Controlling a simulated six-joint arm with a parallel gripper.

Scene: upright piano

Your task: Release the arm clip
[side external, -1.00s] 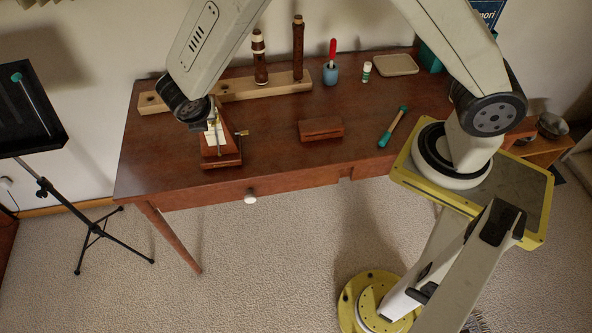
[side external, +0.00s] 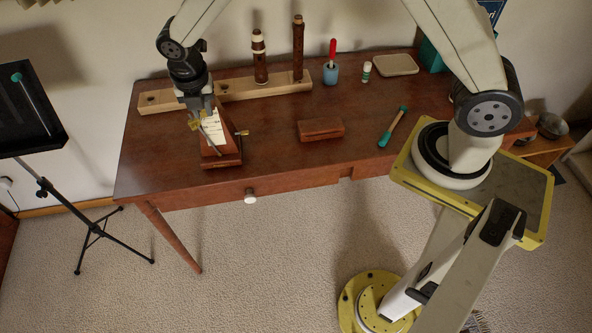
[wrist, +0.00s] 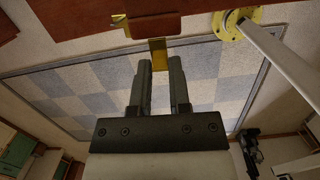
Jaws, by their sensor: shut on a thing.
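The wooden metronome (side external: 222,160) stands upright at the left of the table, with a pale scale face (side external: 212,122) and a thin pendulum rod (side external: 216,146) in front of it. My gripper (side external: 203,112) is at the metronome's upper part, pointing down. In the wrist view my gripper (wrist: 158,64) is shut on a small brass piece (wrist: 157,47), seemingly the arm clip, beside red-brown wood (wrist: 155,26). A brass patch (side external: 193,124) shows beside the fingers in the side view. The fingers hide part of the metronome's top.
A pale wooden rail (side external: 265,87) with two dark turned pieces stands behind. A reddish block (side external: 321,129), a blue cup (side external: 331,75), a glue bottle (side external: 366,72), a tray (side external: 396,65) and a teal-handled tool (side external: 392,127) lie to the right. The table front is clear.

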